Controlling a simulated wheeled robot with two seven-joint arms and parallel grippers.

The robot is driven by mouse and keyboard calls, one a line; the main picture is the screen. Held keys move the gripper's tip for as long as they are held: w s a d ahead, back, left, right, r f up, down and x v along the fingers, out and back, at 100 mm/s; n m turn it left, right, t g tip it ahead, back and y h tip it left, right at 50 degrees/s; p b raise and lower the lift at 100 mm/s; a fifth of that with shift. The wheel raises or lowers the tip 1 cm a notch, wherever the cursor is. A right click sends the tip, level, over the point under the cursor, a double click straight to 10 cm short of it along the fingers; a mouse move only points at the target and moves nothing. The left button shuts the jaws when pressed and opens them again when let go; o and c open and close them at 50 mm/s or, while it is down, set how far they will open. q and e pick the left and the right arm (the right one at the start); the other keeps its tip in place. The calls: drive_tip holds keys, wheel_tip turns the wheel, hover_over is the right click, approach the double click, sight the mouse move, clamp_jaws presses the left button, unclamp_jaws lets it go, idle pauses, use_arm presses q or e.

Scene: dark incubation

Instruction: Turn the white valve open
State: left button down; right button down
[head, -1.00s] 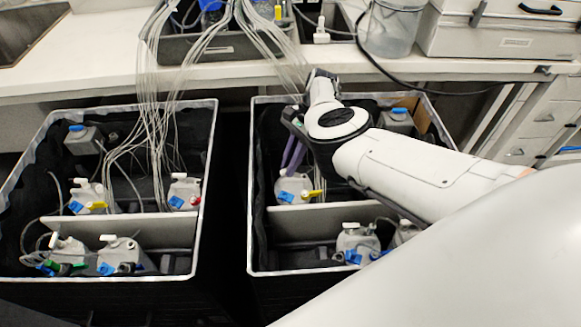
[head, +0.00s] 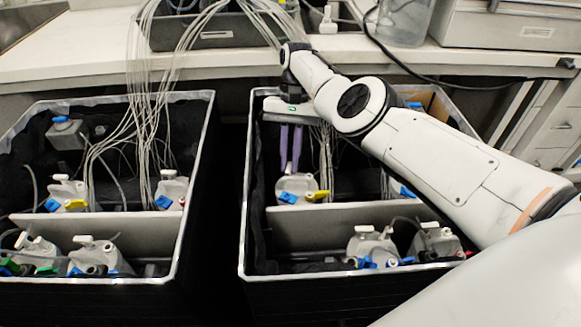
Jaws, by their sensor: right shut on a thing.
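My right gripper (head: 290,169) points down into the back part of the right bin. Its two purple fingers are upright and close together, with their tips at the top of a grey-white bottle (head: 298,187). The bottle has a blue valve (head: 288,198) and a yellow valve (head: 317,195) on its front. The gripper is shut on the bottle's top, where the other bottles have a white valve. The fingers cover that white valve, so its angle cannot be told. My left gripper is out of view.
The right bin (head: 258,235) has a divider (head: 340,228) and more bottles (head: 371,244) in front. A left bin (head: 178,240) holds several similar bottles. Thin tubes (head: 150,120) hang from the bench (head: 110,75) into both bins. A dark gap separates the bins.

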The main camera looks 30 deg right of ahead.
idle(0.6)
drive_tip(key=c, duration=2.1)
unclamp_jaws()
drive_tip(key=shift+r, duration=0.1)
